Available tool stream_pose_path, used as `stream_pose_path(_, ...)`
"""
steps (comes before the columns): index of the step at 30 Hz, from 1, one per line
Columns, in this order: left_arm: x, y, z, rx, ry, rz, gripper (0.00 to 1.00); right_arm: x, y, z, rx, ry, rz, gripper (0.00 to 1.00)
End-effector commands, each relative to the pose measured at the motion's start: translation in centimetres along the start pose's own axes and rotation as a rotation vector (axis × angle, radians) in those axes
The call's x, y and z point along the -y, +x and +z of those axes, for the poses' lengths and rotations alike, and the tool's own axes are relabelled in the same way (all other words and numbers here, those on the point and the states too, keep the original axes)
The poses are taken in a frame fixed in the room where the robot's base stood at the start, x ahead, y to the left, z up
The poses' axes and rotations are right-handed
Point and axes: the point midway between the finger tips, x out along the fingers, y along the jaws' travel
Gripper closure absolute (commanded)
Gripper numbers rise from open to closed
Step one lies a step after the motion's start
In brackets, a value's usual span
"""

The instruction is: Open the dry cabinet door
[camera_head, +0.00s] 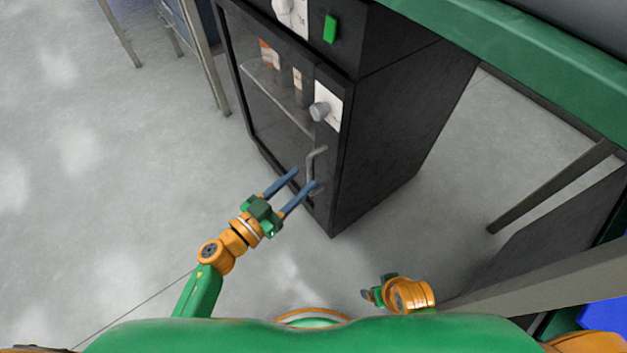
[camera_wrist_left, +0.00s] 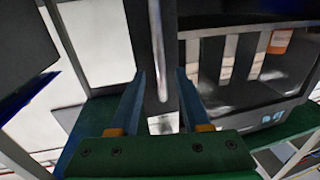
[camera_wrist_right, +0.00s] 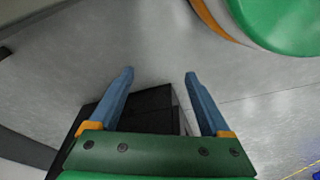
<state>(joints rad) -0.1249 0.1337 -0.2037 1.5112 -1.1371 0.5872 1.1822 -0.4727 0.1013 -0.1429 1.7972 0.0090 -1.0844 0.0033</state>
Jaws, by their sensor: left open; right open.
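The dry cabinet (camera_head: 385,140) is a black box with a glass-fronted door (camera_head: 275,105), which looks shut. A grey bar handle (camera_head: 313,165) stands upright at the door's right edge. My left gripper (camera_head: 305,177) is open at the handle's lower part, one finger on each side in the head view. In the left wrist view the handle (camera_wrist_left: 158,60) runs between the two open fingers; contact cannot be told. My right gripper (camera_head: 366,295) is low near my body, partly hidden in the head view. The right wrist view shows its fingers (camera_wrist_right: 158,75) open and empty.
A knob on a white plate (camera_head: 322,110) sits above the handle, and a green switch (camera_head: 330,30) is higher up. Small items (camera_head: 268,53) stand on a shelf behind the glass. A green bench edge (camera_head: 520,60) lies to the right.

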Motion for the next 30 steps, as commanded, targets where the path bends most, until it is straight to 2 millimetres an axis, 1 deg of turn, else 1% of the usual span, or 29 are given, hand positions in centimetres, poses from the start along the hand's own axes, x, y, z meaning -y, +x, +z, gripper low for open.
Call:
stream_pose_path(1,0.0,1.1,0.1,-0.004,0.001,0.001,0.53,0.0,-0.3,-0.3,-0.007,0.001,0.000,0.18)
stream_pose_path(3,0.0,2.4,0.1,-0.003,0.001,-0.001,0.53,0.0,-1.0,-0.7,-0.013,0.001,-0.001,0.18)
stream_pose_path(6,0.0,3.6,0.1,-0.001,-0.001,-0.002,0.53,0.0,-1.9,-1.1,-0.019,0.002,-0.002,0.18)
stream_pose_path(9,0.1,4.1,0.0,0.001,-0.001,-0.002,0.53,0.0,-2.4,-1.3,-0.020,0.002,-0.002,0.18)
stream_pose_path(14,0.0,4.2,0.0,0.002,-0.001,-0.003,0.53,0.0,-2.4,-1.3,-0.019,0.002,-0.002,0.18)
stream_pose_path(15,0.0,4.2,0.0,0.002,-0.001,-0.003,0.56,0.0,-2.4,-1.3,-0.019,0.002,-0.002,0.18)
stream_pose_path(17,0.1,4.1,0.0,0.002,-0.001,-0.003,0.72,0.0,-2.4,-1.3,-0.019,0.002,-0.002,0.18)
stream_pose_path(18,0.1,4.1,0.0,0.002,-0.001,-0.003,0.83,0.0,-2.4,-1.3,-0.019,0.002,-0.002,0.18)
stream_pose_path(20,0.1,4.1,0.0,0.002,-0.001,-0.003,0.99,0.0,-2.4,-1.3,-0.019,0.002,-0.002,0.18)
stream_pose_path(21,0.1,4.1,0.0,0.002,-0.001,-0.003,1.00,0.0,-2.4,-1.3,-0.019,0.002,-0.002,0.18)
stream_pose_path(30,0.1,4.1,0.0,0.002,-0.001,-0.003,1.00,0.0,-2.4,-1.3,-0.020,0.003,-0.002,0.18)
